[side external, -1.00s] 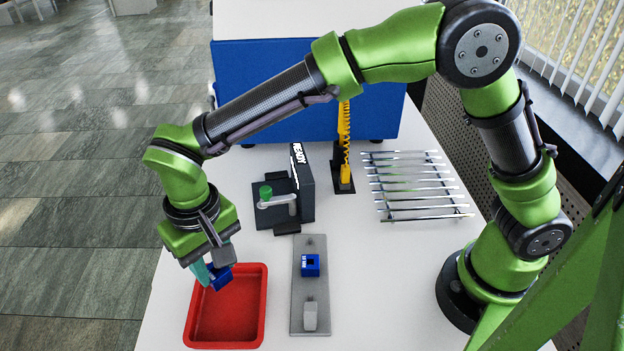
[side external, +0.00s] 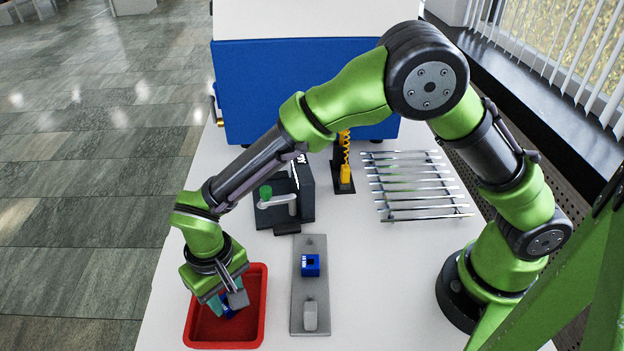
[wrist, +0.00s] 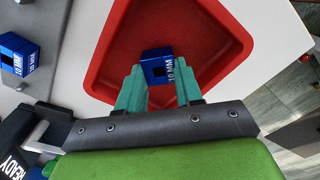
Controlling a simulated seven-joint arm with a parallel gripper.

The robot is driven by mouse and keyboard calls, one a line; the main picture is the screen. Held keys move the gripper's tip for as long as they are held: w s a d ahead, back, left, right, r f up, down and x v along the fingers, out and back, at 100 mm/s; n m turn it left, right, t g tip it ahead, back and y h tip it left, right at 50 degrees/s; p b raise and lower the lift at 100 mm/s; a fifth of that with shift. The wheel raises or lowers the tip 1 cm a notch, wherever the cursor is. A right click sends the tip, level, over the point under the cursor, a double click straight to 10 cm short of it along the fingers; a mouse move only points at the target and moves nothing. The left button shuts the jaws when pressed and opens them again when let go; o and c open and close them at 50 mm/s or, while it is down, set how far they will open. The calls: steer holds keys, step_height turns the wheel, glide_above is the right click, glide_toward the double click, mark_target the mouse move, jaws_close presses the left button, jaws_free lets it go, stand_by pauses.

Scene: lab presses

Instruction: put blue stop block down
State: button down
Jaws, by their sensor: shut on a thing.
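The blue stop block (wrist: 158,66), marked 10 MM, is between the teal fingertips of my gripper (wrist: 160,84) in the wrist view. My gripper (side external: 222,303) is shut on it, over the red tray (side external: 257,312) in the side view. The block (side external: 228,312) is mostly hidden there by the gripper. The red tray also fills the upper middle of the wrist view (wrist: 110,45). I cannot tell whether the block touches the tray floor.
A second blue block (side external: 310,265) sits on a grey plate (side external: 311,243) right of the tray, near a pale grey block (side external: 310,316). A dark press with a green knob (side external: 265,193) and a metal rack (side external: 415,187) stand farther back.

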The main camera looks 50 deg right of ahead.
steer(key=c, duration=0.7)
jaws_free()
steer(key=shift+f, duration=0.1)
steer(key=shift+c, duration=0.2)
step_height(320, 180, up, 12)
steer(key=d+r+m+t+y, duration=0.1)
steer(key=d+r+y, duration=0.1)
steer(key=d+r, duration=0.65)
steer(key=s+d+r+m+t, duration=0.1)
steer(key=s+d+t, duration=0.2)
steer(key=d, duration=0.7)
steer(key=s+d+r+m+t, duration=0.1)
steer(key=s+d+t, duration=0.2)
steer(key=s+d, duration=0.4)
steer(key=shift+d+r+m, duration=0.15)
steer(key=shift+d+m, duration=0.15)
steer(key=shift+d, duration=1.2)
steer(key=shift+s, duration=0.1)
